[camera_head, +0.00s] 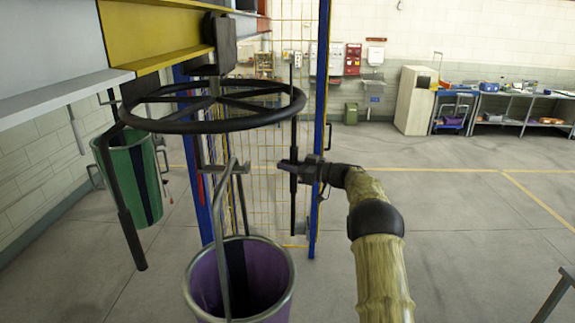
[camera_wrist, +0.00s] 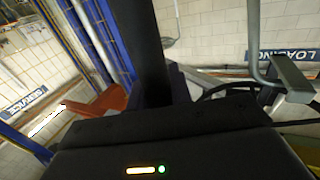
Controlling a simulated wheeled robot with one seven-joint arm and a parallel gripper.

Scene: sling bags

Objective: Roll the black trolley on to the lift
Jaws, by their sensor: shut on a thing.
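The black trolley (camera_head: 223,42) hangs at the yellow section of the overhead rail (camera_head: 165,32). A black spoked ring (camera_head: 213,121) hangs level below it, with black rods hanging from its rim. My gripper (camera_head: 293,168) is shut on the thin upright black rod (camera_head: 294,125) at the ring's right side. In the wrist view a dark upright bar (camera_wrist: 143,45) rises beyond the gripper body; the fingertips are hard to make out. A grey hook (camera_head: 236,163) hangs under the ring and also shows in the wrist view (camera_wrist: 287,75). I cannot tell which part is the lift.
A purple bin (camera_head: 190,290) stands or hangs below the ring. A green bin (camera_head: 122,180) is at the left. A blue post (camera_head: 320,130) and yellow mesh (camera_head: 266,150) are close behind the gripper. Open floor (camera_head: 450,210) lies right; benches (camera_head: 520,105) line the back.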

